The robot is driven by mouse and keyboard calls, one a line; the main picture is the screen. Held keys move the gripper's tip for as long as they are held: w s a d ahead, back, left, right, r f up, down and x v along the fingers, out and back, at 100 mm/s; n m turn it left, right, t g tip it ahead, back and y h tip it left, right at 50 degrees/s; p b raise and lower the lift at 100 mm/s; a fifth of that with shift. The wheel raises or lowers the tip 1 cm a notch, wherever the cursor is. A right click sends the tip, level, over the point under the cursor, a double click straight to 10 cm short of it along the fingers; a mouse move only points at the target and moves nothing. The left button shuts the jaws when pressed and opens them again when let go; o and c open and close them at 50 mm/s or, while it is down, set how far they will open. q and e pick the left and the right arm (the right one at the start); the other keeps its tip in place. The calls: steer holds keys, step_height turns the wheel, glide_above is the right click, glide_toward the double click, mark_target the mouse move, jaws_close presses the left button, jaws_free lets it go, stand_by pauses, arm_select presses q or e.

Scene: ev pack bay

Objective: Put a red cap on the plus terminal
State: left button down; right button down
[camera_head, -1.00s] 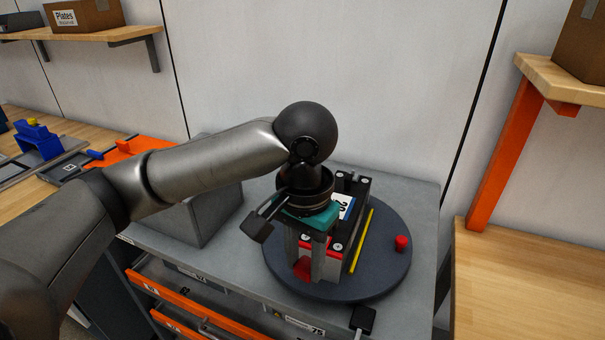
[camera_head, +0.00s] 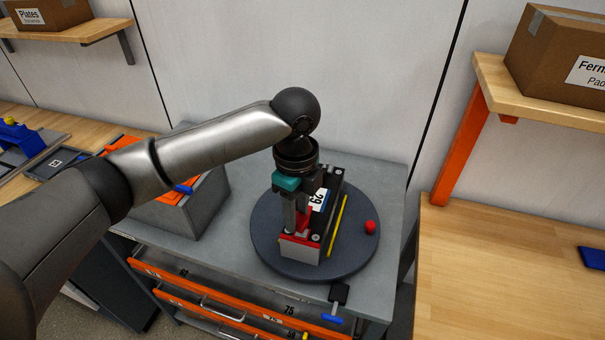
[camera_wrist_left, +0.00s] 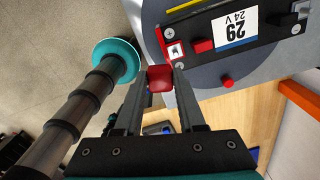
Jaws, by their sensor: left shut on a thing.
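My left gripper (camera_head: 303,222) points down over the near-left end of the battery module and is shut on a red cap (camera_wrist_left: 160,78). The module (camera_head: 332,190) is black with a white label reading 29 and 24 V. Its red-framed terminal (camera_wrist_left: 174,49) has a light top and shows just beyond the held cap in the wrist view. A red block (camera_wrist_left: 203,46) sits on the module beside that terminal. The gap between cap and terminal is hard to judge. My right gripper is not in view.
The module rests on a dark round turntable (camera_head: 270,257) on a grey cabinet. A yellow rod (camera_head: 337,226) lies along the module's right side. A grey bin (camera_head: 212,208) stands left. A wooden bench (camera_head: 500,270) is at right.

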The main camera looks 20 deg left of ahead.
mark_target(303, 215)
arm_select(q)
steer(key=shift+w+r+m+p, duration=0.1)
steer(key=shift+w+m+p, duration=0.7)
steer(key=shift+m, duration=1.7)
steer(key=shift+w+r+m+p, duration=0.1)
steer(key=shift+w+m+p, duration=0.15)
steer(key=shift+m+p, duration=1.75)
steer(key=shift+w+m+p, duration=0.5)
steer(key=shift+m+p, duration=0.05)
steer(key=shift+m, duration=2.45)
step_height(303, 215, down, 4)
steer(key=b, duration=0.4)
steer(key=shift+f+b, duration=0.1)
steer(key=shift+b, duration=0.3)
steer(key=shift+f, duration=0.35)
steer(key=shift+d+p, duration=0.1)
steer(key=shift+p, duration=0.4)
steer(key=shift+f, duration=0.8)
